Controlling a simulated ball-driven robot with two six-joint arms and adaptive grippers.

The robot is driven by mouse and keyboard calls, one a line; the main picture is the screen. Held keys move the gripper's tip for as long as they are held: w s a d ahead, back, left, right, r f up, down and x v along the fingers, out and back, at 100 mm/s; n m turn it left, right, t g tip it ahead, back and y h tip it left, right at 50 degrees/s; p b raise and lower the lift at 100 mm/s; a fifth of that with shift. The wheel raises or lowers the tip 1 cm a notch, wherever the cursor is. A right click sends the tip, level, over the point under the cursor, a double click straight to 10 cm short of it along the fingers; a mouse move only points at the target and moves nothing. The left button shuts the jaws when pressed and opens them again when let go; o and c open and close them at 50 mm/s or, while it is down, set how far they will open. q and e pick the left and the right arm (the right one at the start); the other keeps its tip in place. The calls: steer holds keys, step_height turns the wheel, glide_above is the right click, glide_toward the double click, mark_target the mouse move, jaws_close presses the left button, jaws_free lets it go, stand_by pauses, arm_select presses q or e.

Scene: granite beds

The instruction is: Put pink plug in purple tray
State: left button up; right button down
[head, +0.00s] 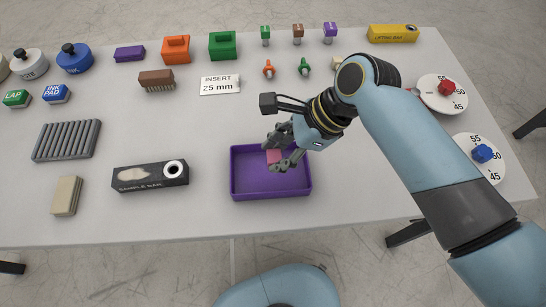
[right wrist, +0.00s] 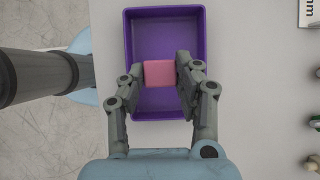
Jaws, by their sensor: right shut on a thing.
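The pink plug (right wrist: 160,73) is a small pink block between the fingers of my right gripper (right wrist: 160,76), which is shut on it. In the head view the plug (head: 273,156) shows partly behind the fingers of the right gripper (head: 280,155). The purple tray (head: 271,196) is a shallow open box near the front edge of the table. In the right wrist view the plug lies over the inside of the tray (right wrist: 165,13). I cannot tell whether it touches the tray's floor. The tray looks otherwise empty. My left gripper is not in view.
A black sample bar (head: 150,177) lies left of the tray, with a grey ribbed block (head: 67,141) beyond it. An "INSERT 25 mm" card (head: 220,85) lies behind the tray. Dials with a red knob (head: 447,88) and a blue knob (head: 483,153) are at the right.

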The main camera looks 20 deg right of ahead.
mark_target(274, 161)
steer(key=shift+w+a+f, duration=0.25)
steer(key=shift+w+f, duration=0.25)
steer(key=shift+w, duration=0.15)
step_height(274, 161, down, 4)
steer(key=shift+r, duration=0.25)
steer(key=shift+f, duration=0.2)
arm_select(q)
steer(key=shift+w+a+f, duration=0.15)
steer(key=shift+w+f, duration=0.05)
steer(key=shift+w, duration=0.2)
arm_select(e)
steer(key=c, duration=0.9)
jaws_free()
steer(key=shift+f, duration=0.1)
steer(key=shift+c, duration=0.2)
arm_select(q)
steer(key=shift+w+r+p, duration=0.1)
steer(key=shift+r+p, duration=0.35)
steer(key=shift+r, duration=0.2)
arm_select(e)
steer(key=v, duration=1.2)
steer(key=shift+s, duration=0.1)
